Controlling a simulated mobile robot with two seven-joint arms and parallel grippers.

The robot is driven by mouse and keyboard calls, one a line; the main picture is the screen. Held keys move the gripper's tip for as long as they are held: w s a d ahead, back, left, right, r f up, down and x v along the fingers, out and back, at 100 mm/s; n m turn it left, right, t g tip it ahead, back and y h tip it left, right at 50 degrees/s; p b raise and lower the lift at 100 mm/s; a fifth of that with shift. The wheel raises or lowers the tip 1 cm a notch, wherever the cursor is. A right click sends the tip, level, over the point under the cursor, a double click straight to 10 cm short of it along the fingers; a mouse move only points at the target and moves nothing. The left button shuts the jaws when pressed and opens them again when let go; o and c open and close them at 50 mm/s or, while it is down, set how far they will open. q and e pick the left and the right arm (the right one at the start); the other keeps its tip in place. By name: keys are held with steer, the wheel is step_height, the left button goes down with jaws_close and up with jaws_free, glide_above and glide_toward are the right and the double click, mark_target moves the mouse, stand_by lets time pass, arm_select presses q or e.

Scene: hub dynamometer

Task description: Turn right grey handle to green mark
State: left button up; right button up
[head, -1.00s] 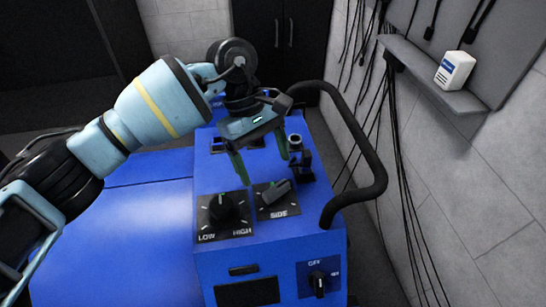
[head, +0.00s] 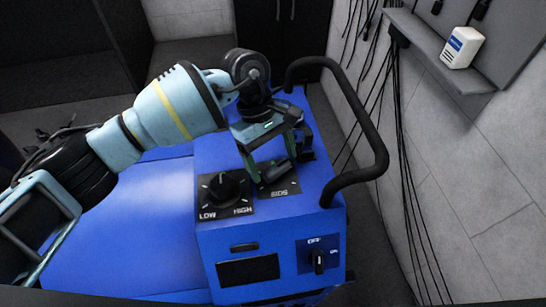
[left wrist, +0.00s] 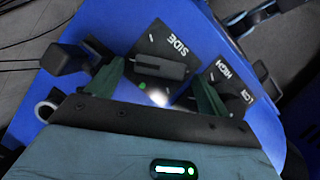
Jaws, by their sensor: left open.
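The right grey handle (left wrist: 160,68) is a dark grey bar on the square black SIDE plate (left wrist: 172,48), on top of the blue machine. In the left wrist view, a small green mark (left wrist: 141,86) shows on the plate beside the handle. My left gripper (head: 271,168) is open and low over the plate. Its two green fingers (left wrist: 160,76) are on either side of the handle, with a gap to it visible in the wrist view. In the head view the gripper hides most of the handle and the mark. My right gripper is not in view.
A black LOW/HIGH knob (head: 222,187) is left of the SIDE plate. A curved black rail (head: 375,140) rises at the machine's right edge. An OFF switch (head: 319,259) is on the front. A shelf with a white box (head: 462,47) and hanging cables are on the right wall.

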arm_select(q)
steer(key=shift+d+f, duration=0.1)
steer(key=shift+f, duration=0.3)
steer(key=shift+s, duration=0.1)
steer(key=c, duration=1)
